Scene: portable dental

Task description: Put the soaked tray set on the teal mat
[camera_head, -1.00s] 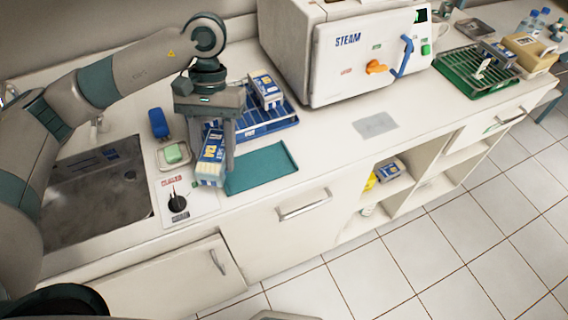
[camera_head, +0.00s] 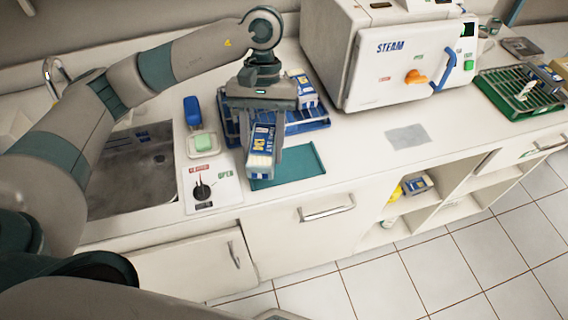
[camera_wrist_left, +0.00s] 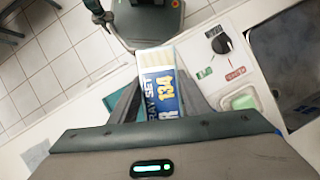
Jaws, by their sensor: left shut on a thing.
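My right gripper is not in view.
A blue rack (camera_head: 312,117) with another blue and white box (camera_head: 300,88) stands behind the mat. The steam sterilizer (camera_head: 385,65) stands right. The counter's front edge is close.

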